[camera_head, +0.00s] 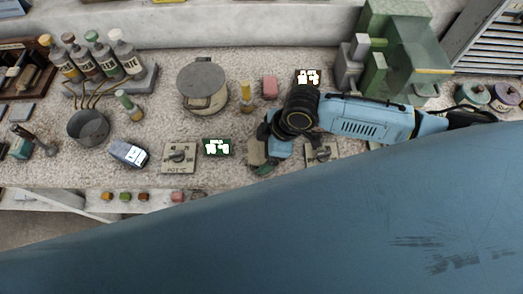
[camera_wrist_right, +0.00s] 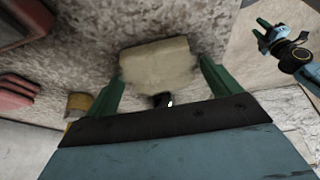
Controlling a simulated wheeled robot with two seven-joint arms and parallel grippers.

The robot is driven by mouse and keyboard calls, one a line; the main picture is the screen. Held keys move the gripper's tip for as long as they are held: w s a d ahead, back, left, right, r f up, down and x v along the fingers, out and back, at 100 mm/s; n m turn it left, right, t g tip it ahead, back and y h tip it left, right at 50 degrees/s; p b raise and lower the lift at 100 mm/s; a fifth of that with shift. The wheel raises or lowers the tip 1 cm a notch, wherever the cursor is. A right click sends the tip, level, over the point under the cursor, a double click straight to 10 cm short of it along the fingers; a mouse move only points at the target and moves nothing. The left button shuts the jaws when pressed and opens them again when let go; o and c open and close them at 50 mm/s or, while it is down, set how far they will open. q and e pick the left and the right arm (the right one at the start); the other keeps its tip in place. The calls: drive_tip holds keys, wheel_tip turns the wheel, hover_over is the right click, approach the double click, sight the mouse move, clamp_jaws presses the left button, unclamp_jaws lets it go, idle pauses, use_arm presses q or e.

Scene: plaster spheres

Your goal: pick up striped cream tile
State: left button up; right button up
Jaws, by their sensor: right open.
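The cream tile (camera_wrist_right: 155,65) lies on the speckled bench in the right wrist view, a pale block; I cannot make out stripes on it. My right gripper (camera_wrist_right: 161,82) is open, with one green finger at each side of the tile. In the head view my right gripper (camera_head: 263,161) is low over the bench near its front edge. A greyish cream patch at the fingers looks like the tile, partly hidden by the gripper. My left gripper (camera_wrist_right: 264,35) appears small at the upper right of the right wrist view, its green fingers apart.
Plates with knobs (camera_head: 180,157) (camera_head: 320,152) flank the right gripper, and a green-and-white piece (camera_head: 217,147) lies to its left. A lidded pot (camera_head: 203,85), yellow-topped bottle (camera_head: 247,97) and pink block (camera_head: 270,87) stand behind. A green machine (camera_head: 405,50) stands back right.

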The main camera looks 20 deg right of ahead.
drive_tip(key=c, duration=1.2)
drive_tip(key=shift+r, duration=0.25)
wheel_tip(320, 180, up, 9)
drive_tip(key=p, duration=0.1)
drive_tip(key=w+d, duration=0.2)
drive_tip(key=d, duration=0.4)
drive_tip(key=w+d, duration=0.3)
drive_tip(key=d, duration=0.2)
drive_tip(key=w+d, duration=0.3)
drive_tip(key=d, duration=0.3)
drive_tip(key=shift+w+d+r, duration=0.25)
drive_tip(key=shift+d+r, duration=0.05)
drive_tip(key=shift+r, duration=0.05)
